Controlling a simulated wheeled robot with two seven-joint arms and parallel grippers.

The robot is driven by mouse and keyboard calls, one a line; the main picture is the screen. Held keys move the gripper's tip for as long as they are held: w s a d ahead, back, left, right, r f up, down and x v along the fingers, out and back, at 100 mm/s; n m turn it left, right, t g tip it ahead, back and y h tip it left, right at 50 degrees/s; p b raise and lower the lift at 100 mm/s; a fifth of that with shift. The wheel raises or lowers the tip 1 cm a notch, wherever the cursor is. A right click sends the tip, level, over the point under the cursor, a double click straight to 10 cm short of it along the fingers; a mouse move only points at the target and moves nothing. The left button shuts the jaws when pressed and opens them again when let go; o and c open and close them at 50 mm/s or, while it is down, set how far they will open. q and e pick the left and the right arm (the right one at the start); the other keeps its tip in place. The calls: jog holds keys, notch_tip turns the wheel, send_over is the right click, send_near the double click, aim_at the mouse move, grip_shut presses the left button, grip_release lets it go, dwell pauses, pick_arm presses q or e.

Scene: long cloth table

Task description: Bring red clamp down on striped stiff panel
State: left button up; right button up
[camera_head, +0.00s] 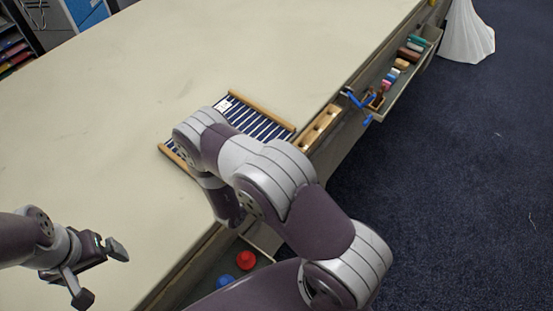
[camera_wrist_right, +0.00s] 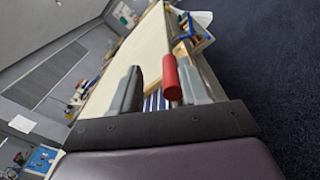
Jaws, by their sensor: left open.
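The striped panel (camera_head: 262,122), dark blue and white with wooden bars along two sides, lies flat on the table, partly covered by my right arm. In the right wrist view its stripes (camera_wrist_right: 155,102) show between the fingers. A red cylinder (camera_wrist_right: 172,78), apparently part of the red clamp, stands between my right gripper's (camera_wrist_right: 160,88) fingers, close to the right finger, with a gap to the left one. The rest of the clamp is hidden. In the head view my right gripper is hidden behind its arm. My left gripper (camera_head: 100,274) is open and empty near the table's front edge.
A wooden tray (camera_head: 320,128) sits beside the panel at the table edge. A blue clamp-like item (camera_head: 356,99) and a long bin (camera_head: 412,72) of coloured pieces lie along that edge. Red (camera_head: 246,260) and blue (camera_head: 225,281) pieces sit in a lower tray. The table's far left is clear.

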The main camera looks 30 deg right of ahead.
jog(key=b+v, duration=0.3)
jog(key=v, duration=0.9)
jog(key=shift+a, duration=0.25)
